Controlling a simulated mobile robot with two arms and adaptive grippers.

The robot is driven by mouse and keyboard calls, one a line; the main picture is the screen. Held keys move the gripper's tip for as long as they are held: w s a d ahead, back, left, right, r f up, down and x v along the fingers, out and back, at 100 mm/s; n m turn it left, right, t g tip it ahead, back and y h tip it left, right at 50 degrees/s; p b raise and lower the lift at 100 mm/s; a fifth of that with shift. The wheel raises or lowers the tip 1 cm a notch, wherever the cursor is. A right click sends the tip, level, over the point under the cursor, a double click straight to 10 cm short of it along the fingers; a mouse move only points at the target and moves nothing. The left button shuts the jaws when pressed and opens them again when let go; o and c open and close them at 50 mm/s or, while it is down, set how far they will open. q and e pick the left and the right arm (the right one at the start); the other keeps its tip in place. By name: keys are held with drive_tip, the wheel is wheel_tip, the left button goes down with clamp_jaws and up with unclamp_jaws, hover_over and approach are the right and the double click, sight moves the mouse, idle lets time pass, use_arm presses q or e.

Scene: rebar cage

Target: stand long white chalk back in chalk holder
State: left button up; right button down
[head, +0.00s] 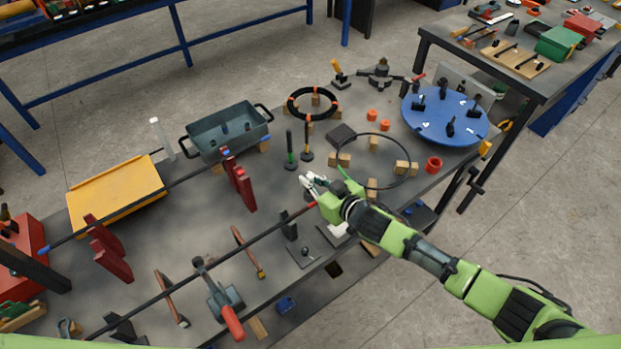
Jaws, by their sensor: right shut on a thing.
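My right gripper (313,184) reaches in from the lower right and is low over the middle of the grey workbench (205,215). It is shut on a small white thing, which I take to be the long white chalk; the fingers hide most of it, so its tilt cannot be told. A small dark piece shows just under the fingers; I cannot tell whether it is the chalk holder. My left gripper is out of view.
Two long dark bars (255,239) cross the bench on red and black stands (240,182). A grey tray (226,135), yellow tray (115,195), black cable ring (385,160) and blue turntable (440,119) stand around. Green-based and black-based upright rods (290,150) stand behind my gripper.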

drive_tip(key=shift+f, duration=0.1)
drive_tip(key=shift+f, duration=0.15)
drive_tip(key=c, duration=2.1)
unclamp_jaws()
drive_tip(key=shift+c, duration=0.2)
drive_tip(key=shift+f+b, duration=0.1)
drive_tip(key=shift+b, duration=0.4)
drive_tip(key=shift+s+d+r, duration=0.2)
drive_tip(key=shift+s+d, duration=0.05)
drive_tip(key=r+b+v, duration=0.1)
drive_tip(key=v, duration=1.2)
drive_tip(key=shift+a+b, duration=0.4)
drive_tip(key=shift+s, duration=0.2)
